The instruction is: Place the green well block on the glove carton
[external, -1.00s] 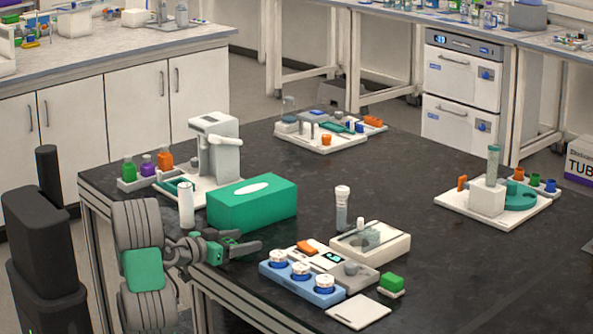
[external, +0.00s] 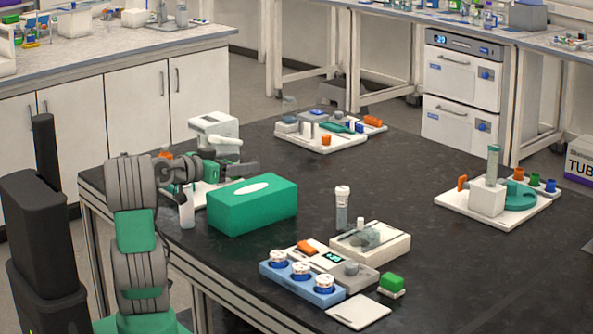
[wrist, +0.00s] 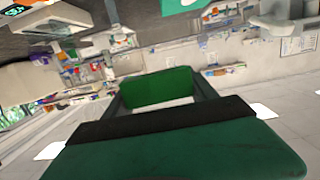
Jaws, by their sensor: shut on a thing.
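My gripper (external: 240,168) is raised just behind the glove carton, level with the white instrument. In the wrist view a green block with a pale strip along one edge, taken as the green well block (wrist: 158,87), sits between the two dark fingers. The block cannot be made out clearly in the external view. The glove carton (external: 253,212) is a teal-green box with a white oval on top, standing on the dark bench. Its top looks free. A teal corner of it seems to show at the top of the wrist view (wrist: 180,6).
A white instrument (external: 214,127) stands behind the carton, close to my gripper. A clear vial with a white cap (external: 342,208), a blue rack (external: 300,283) and a small green block on a white base (external: 392,284) stand to the right.

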